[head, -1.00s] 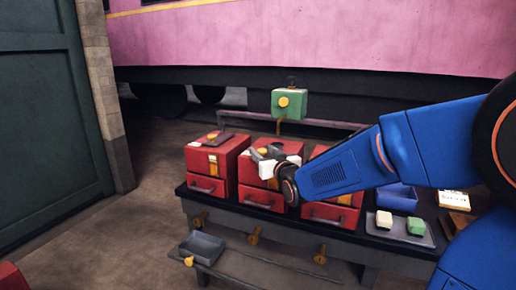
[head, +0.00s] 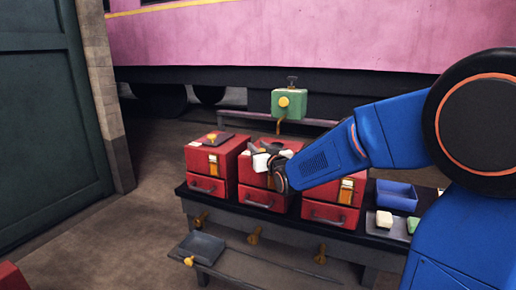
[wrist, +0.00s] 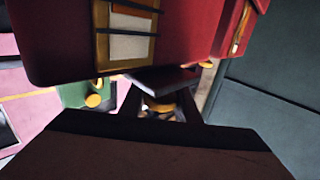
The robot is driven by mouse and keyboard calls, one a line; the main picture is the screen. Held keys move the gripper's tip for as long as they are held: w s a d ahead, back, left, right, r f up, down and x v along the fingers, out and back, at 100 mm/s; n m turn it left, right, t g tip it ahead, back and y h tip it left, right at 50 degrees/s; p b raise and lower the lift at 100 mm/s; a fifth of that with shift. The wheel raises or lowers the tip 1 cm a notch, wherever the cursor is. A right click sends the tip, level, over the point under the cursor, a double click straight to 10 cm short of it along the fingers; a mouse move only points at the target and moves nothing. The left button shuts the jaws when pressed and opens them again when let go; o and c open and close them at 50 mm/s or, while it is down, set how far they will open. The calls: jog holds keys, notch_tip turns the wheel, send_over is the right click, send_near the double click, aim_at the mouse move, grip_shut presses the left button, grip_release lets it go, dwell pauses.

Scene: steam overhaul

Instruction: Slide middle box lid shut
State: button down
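Three red boxes stand in a row on a dark bench. The middle box (head: 262,199) has a brass-framed label and a drawer handle on its front. My gripper (head: 257,148) is over its top and hides much of it, including most of its lid. In the wrist view a red box front (wrist: 200,35) fills the top, with a dark slab (wrist: 165,78), perhaps the lid, below it. A brass knob (wrist: 155,104) shows between two dark finger shapes. I cannot tell whether the fingers touch it.
The left red box (head: 206,186) has a dark lid with a brass knob on top. My arm partly covers the right red box (head: 325,213). A blue bin (head: 397,196) and a tray with blocks (head: 373,226) are further right. A green box (head: 289,104) stands behind.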

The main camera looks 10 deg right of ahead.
jog(key=shift+w+d, duration=0.5)
jog(key=shift+w, duration=0.25)
jog(key=shift+w+d, duration=0.5)
jog(key=shift+w, duration=0.2)
jog(key=c, duration=1.4)
grip_release()
jog(key=shift+s, duration=0.1)
jog(key=s+d, duration=0.1)
jog(key=s, duration=1)
jog(key=s+d, duration=0.1)
jog(key=s, duration=0.5)
jog(key=shift+d, duration=0.35)
